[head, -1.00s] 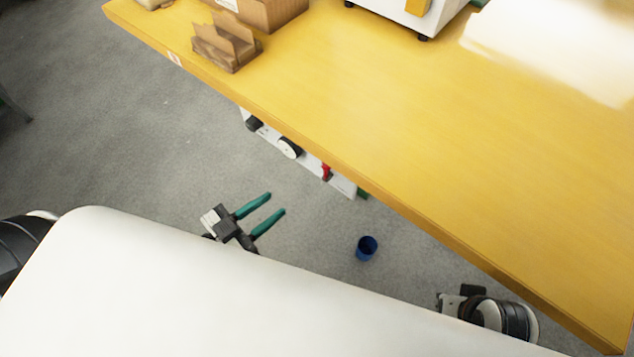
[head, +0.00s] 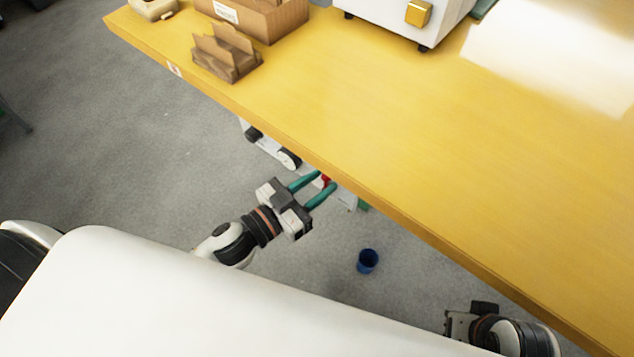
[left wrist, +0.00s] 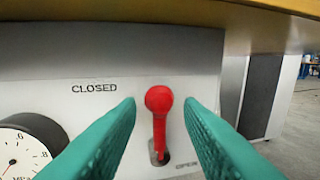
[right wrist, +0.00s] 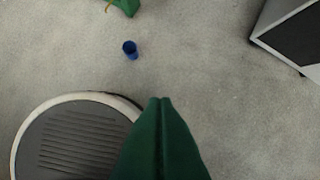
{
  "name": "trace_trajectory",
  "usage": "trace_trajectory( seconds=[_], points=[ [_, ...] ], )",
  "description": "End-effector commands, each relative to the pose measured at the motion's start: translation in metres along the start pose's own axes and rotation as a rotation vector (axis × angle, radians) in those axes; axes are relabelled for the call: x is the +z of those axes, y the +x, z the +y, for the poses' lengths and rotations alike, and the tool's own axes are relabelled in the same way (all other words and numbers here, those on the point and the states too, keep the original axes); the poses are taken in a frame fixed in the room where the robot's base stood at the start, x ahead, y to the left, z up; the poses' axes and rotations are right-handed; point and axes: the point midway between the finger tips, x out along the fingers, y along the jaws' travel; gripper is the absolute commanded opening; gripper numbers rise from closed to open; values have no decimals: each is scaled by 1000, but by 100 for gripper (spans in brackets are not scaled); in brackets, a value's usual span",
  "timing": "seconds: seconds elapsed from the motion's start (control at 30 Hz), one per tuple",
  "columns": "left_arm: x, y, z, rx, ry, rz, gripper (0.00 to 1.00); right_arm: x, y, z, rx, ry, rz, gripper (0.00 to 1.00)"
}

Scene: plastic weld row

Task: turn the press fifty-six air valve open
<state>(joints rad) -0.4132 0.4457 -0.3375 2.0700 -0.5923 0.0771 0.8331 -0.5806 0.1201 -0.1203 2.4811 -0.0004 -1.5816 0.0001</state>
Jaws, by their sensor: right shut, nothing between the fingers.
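The air valve is a red lever (left wrist: 159,115) with a round knob on a white panel (left wrist: 75,70) under the bench edge. In the left wrist view the lever stands upright, with "CLOSED" to its upper left and "OPEN" to its lower right. My left gripper (head: 323,182) is open, its green fingers on either side of the lever; it also shows in the left wrist view (left wrist: 162,103). I cannot tell whether either finger touches the lever. My right gripper (right wrist: 160,102) is shut and empty over the floor, away from the valve.
The yellow bench (head: 300,100) overhangs the panel. A pressure gauge (left wrist: 22,150) sits left of the lever. A blue cup (head: 367,261) stands on the grey floor. A cardboard holder (head: 226,55), a box (head: 270,18) and a white machine (head: 385,18) are on the bench.

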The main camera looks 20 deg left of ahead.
Motion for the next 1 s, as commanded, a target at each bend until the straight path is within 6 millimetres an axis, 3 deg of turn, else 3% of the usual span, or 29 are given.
trace_trajectory(
  seconds=[0.2,0.43,0.7,1.0],
  points=[
    [0,0,0,1,0,0,33,0,0,0,0,0,0,0],
    [0,0,0,1,0,0,0,0,0,0,0,0,0,0],
    [1,0,-1,1,21,5,0,2,-4,0,0,0,-3,0],
    [4,2,-6,2,154,32,0,-3,64,2,6,-3,38,0]
  ],
)
